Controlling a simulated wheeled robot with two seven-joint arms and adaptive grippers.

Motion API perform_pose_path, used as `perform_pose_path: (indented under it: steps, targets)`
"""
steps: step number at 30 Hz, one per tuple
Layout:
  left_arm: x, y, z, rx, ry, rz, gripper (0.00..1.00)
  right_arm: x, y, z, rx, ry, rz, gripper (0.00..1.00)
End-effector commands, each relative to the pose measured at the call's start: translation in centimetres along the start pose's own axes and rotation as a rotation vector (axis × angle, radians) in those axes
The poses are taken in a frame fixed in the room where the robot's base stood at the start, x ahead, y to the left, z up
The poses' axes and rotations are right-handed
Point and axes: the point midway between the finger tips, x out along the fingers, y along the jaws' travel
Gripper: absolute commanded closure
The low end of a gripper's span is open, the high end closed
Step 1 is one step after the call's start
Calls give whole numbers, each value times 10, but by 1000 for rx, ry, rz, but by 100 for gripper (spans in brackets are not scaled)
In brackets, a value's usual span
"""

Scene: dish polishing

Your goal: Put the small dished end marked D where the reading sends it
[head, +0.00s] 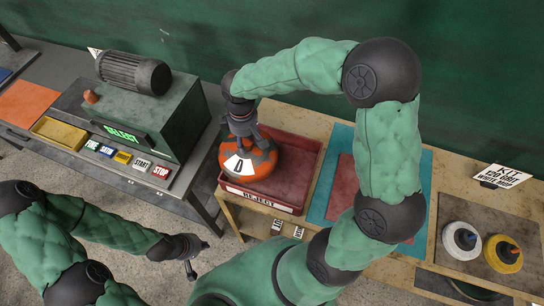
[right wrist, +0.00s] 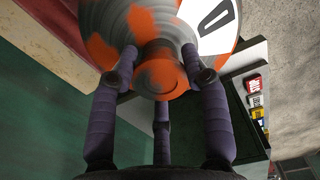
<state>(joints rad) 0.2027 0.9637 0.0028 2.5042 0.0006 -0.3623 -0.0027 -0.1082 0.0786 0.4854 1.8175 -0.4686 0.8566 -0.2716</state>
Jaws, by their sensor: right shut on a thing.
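The dished end marked D (head: 262,165) is orange with grey patches and a white label. My right gripper (head: 243,138) is shut on its central knob from above. In the right wrist view the fingers (right wrist: 160,75) close around the knob of the dished end (right wrist: 105,50). The piece overlaps the left end of the red REJECT tray (head: 305,150); I cannot tell whether it touches the tray. My left gripper (head: 191,268) hangs low at the front, away from everything; its jaws are too small to read.
The green machine (head: 185,115) at left shows SELECT (head: 125,133) above a row of buttons (head: 130,158). A yellow tray (head: 58,132) is beside it. Right of the REJECT tray lie a blue-edged mat (head: 318,205) and white (head: 458,243) and yellow (head: 500,256) wheels by a kit sign (head: 497,178).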

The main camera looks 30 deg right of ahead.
Motion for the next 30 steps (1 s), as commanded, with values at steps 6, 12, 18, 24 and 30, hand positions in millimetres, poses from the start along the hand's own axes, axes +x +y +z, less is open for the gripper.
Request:
perform_pose_path:
  steps: [6,12,18,24,30]
  targets:
    - [2,-1,-1,0,2,0,100,20,13,37,4,0,0,100]
    - [5,-2,-1,0,1,0,100,48,21,58,3,1,1,100]
    - [6,-2,-1,0,1,0,100,62,25,68,2,4,3,100]
    - [7,-2,-1,0,1,0,100,68,27,73,2,2,2,100]
    - [10,-4,-1,0,1,0,100,92,27,78,0,1,0,100]
